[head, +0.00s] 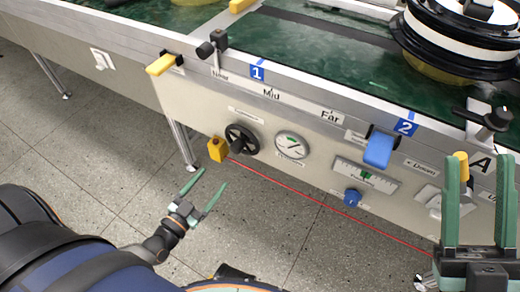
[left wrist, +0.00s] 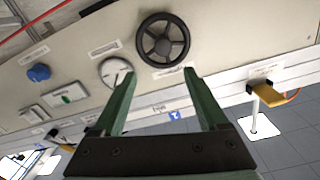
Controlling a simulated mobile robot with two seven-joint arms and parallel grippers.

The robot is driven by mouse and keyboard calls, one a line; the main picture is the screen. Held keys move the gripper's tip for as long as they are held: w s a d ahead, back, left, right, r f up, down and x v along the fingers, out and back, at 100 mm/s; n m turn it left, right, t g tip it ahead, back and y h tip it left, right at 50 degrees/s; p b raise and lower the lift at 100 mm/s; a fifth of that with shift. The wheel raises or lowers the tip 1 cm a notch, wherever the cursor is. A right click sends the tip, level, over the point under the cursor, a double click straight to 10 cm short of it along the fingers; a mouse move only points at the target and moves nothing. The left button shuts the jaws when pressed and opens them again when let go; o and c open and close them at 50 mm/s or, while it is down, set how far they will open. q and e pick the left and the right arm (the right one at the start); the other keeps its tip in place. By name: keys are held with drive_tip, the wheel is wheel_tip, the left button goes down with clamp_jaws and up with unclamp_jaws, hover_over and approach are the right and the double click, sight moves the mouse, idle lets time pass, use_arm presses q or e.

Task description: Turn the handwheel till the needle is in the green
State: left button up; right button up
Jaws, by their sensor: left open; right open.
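The black handwheel (head: 242,139) is on the front panel, left of the round white gauge (head: 292,146). The gauge has a green mark and a dark needle, too small to tell whether the needle is in the green. My left gripper (head: 213,178) is open and empty, below and left of the handwheel and apart from it. In the left wrist view the handwheel (left wrist: 162,40) shows beyond the open fingers (left wrist: 160,73), and one finger partly covers the gauge (left wrist: 113,72). My right gripper (head: 478,160) is open at the far right, before the panel.
A yellow block (head: 217,149) sits just left of the handwheel. A blue knob (head: 352,198), a slider scale (head: 366,177) and a blue handle (head: 379,149) are to the right. A red line (head: 320,202) runs below the panel. The floor (head: 110,150) at left is clear.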

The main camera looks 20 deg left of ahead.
sight(234, 150)
use_arm(q)
drive_tip(key=w+b, duration=0.1)
drive_tip(key=w, duration=0.3)
drive_tip(key=w+b, duration=0.1)
drive_tip(key=w, duration=0.3)
drive_tip(key=w+b, duration=0.1)
drive_tip(key=w, duration=0.4)
drive_tip(key=shift+w+d+f+b, duration=0.1)
drive_tip(key=shift+d+f+b, duration=0.1)
drive_tip(key=shift+d+b, duration=0.15)
use_arm(e)
wheel_tip(234, 150, down, 3)
drive_tip(key=shift+s+f+y, duration=0.1)
drive_tip(key=shift+f+y, duration=0.05)
drive_tip(key=shift+y, duration=0.15)
use_arm(q)
drive_tip(key=shift+a, duration=0.1)
clamp_jaws()
